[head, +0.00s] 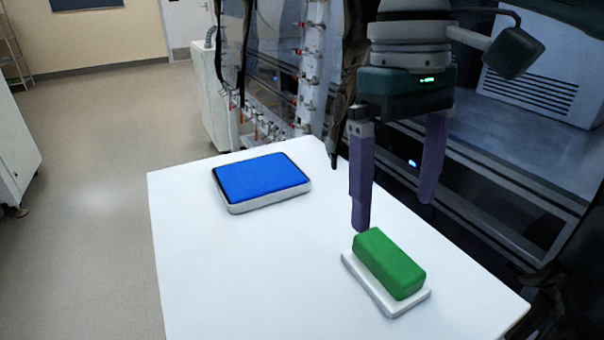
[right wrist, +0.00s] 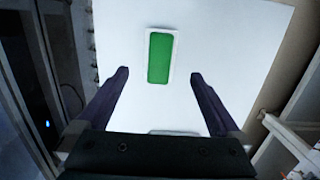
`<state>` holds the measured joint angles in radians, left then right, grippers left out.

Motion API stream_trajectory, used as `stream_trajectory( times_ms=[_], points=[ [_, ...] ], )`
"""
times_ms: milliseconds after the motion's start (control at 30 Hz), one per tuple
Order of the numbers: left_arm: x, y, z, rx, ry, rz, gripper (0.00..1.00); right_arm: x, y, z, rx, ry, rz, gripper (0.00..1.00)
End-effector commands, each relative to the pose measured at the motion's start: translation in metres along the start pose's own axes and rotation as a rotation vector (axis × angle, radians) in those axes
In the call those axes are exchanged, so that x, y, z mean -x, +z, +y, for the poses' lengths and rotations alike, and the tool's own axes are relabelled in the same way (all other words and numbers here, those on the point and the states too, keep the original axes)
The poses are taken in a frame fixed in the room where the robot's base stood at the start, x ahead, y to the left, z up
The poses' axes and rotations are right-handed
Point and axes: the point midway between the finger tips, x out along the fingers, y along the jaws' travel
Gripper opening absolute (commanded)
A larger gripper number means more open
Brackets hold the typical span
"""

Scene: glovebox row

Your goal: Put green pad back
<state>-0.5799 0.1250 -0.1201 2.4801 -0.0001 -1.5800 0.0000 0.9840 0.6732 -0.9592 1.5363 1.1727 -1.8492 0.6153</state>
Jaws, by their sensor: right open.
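The green pad (head: 389,263) is a rounded block lying on a thin white base (head: 366,284) near the right front of the white table. It also shows in the right wrist view (right wrist: 159,58), with the white base (right wrist: 174,60) as a narrow rim around it. My right gripper (head: 396,212) is open and empty, above and behind the green pad in the head view. In the right wrist view its purple fingers (right wrist: 160,75) stand apart, one to each side of the pad's line, not touching it. My left gripper is not in view.
A blue pad (head: 262,178) sits in a grey-white tray (head: 270,202) at the table's back left. The table (head: 230,270) is bare between and around them. A dark glovebox front (head: 480,215) runs along the right. Open floor (head: 90,200) lies to the left.

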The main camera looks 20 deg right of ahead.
Motion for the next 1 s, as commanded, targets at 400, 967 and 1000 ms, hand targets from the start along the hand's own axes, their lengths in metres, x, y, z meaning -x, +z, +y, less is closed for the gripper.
stream_trajectory(
  times_ms=[400, 967, 1000],
  points=[
    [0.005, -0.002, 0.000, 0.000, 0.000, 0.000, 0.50, 0.002, 0.008, -0.028, 0.111, -0.026, 0.024, 1.00],
    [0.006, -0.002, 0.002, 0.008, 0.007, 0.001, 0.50, -0.096, 0.101, -0.102, 0.218, -0.160, 0.407, 1.00],
    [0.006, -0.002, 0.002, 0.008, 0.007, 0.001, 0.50, -0.098, 0.109, -0.094, 0.196, -0.139, 0.417, 1.00]
  ],
)
